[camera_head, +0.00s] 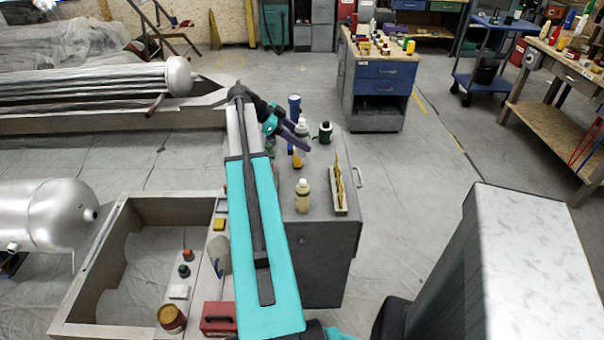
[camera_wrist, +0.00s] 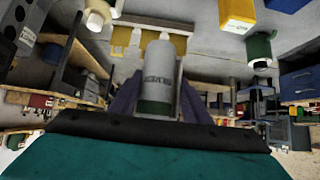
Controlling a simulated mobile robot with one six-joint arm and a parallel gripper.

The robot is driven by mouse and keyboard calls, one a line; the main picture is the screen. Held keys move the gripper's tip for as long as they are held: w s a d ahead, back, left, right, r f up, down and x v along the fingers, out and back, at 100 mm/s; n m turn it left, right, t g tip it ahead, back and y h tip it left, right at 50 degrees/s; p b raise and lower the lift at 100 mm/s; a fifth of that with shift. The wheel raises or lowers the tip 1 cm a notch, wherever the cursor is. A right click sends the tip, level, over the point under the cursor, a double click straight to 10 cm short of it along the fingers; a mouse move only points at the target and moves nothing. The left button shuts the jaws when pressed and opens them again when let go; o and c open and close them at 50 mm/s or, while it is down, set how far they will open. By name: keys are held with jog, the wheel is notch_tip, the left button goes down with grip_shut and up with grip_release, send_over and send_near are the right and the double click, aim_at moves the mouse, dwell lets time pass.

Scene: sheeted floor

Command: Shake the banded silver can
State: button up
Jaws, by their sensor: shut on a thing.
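The banded silver can (camera_wrist: 158,75) is pale grey with dark lettering and a dark green band. In the wrist view it sits between the two purple fingers of my gripper (camera_wrist: 157,100), which is shut on it. In the head view my gripper (camera_head: 293,130) is above the grey cabinet, and a pale can top (camera_head: 303,123) shows beside the fingers. My arm and fingers hide part of it there. I cannot tell from the head view how far it is above the cabinet top.
On the grey cabinet (camera_head: 325,225) stand a blue item (camera_head: 294,105), a dark green-and-white can (camera_head: 325,132), a yellow container (camera_head: 298,159), a cream bottle (camera_head: 303,198) and a rack (camera_head: 341,205). An open wooden box (camera_head: 85,285) lies at left. Floor (camera_head: 405,190) is clear to the right.

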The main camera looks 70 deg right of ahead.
aim_at(302, 128)
notch_tip(302, 128, up, 4)
jog(key=shift+r, duration=0.15)
jog(key=shift+f, duration=3.65)
jog(key=shift+r, duration=3.65)
notch_tip(302, 128, down, 7)
jog(key=shift+f, duration=0.15)
notch_tip(302, 128, up, 7)
jog(key=shift+r, duration=0.15)
notch_tip(302, 128, down, 7)
jog(key=shift+f, duration=0.15)
